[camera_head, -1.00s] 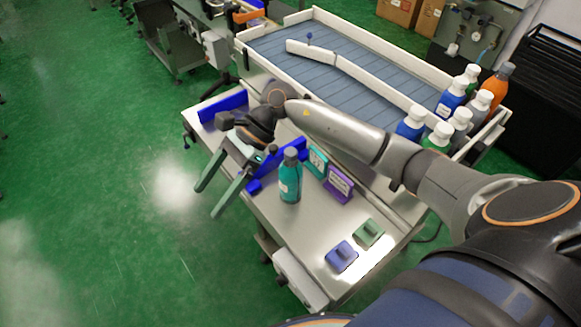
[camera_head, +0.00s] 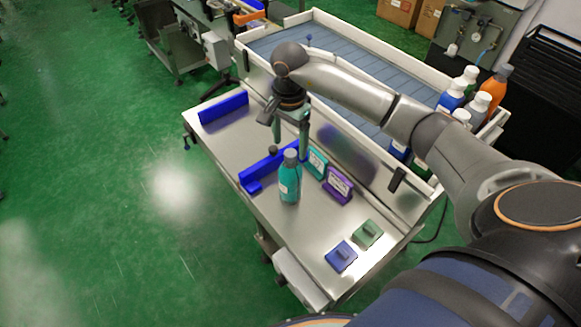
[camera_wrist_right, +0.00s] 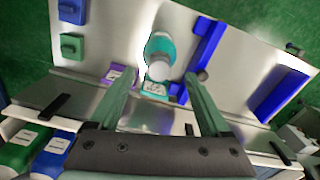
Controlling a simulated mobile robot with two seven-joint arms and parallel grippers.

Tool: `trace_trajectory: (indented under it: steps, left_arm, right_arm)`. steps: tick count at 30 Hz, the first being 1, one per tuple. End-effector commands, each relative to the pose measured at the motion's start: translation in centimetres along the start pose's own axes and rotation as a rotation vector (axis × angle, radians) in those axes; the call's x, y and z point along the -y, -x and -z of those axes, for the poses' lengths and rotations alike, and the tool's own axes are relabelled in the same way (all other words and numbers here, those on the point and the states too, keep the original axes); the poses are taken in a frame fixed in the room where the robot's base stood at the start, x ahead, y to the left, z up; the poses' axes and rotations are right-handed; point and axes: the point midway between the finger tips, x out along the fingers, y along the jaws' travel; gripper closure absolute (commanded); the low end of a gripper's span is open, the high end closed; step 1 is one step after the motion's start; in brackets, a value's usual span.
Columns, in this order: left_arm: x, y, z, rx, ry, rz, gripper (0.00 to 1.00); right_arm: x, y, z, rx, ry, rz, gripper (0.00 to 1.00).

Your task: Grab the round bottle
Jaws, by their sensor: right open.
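The round bottle, teal with a grey cap, stands upright on the steel table in the head view (camera_head: 289,188). It also shows in the right wrist view (camera_wrist_right: 160,50), ahead of and between the lines of the two fingers. My right gripper (camera_head: 291,146) is open and empty, fingers pointing down, behind the bottle and apart from it. Its green fingers also show in the right wrist view (camera_wrist_right: 159,80). My left gripper is not in view.
A teal block (camera_head: 315,163) and a purple block (camera_head: 338,186) stand close beside the bottle. Blue rails (camera_head: 268,167) lie left of it. Blue (camera_head: 341,256) and green (camera_head: 367,233) pads lie in front. Several bottles stand on the conveyor (camera_head: 390,75) behind.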

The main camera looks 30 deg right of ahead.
Motion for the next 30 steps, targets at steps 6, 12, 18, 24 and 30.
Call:
trace_trajectory:
  steps: [6, 12, 18, 24, 30]
  left_arm:
    - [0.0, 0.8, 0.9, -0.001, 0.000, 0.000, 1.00]
    - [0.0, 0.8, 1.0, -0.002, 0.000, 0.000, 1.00]
    - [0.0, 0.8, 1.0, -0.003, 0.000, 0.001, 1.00]
    - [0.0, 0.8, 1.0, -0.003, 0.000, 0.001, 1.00]
    - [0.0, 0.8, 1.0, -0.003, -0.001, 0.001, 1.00]
  right_arm:
    - [-0.2, -2.9, 0.0, 0.005, -0.001, -0.006, 0.19]
    - [-0.1, -5.0, 0.1, 0.002, 0.000, -0.002, 0.19]
    - [-0.1, -5.2, 0.1, 0.001, 0.001, -0.001, 0.19]
    - [0.0, -5.1, 0.1, 0.001, 0.000, -0.001, 0.37]
    - [0.0, -5.1, 0.1, 0.001, 0.000, -0.001, 0.60]
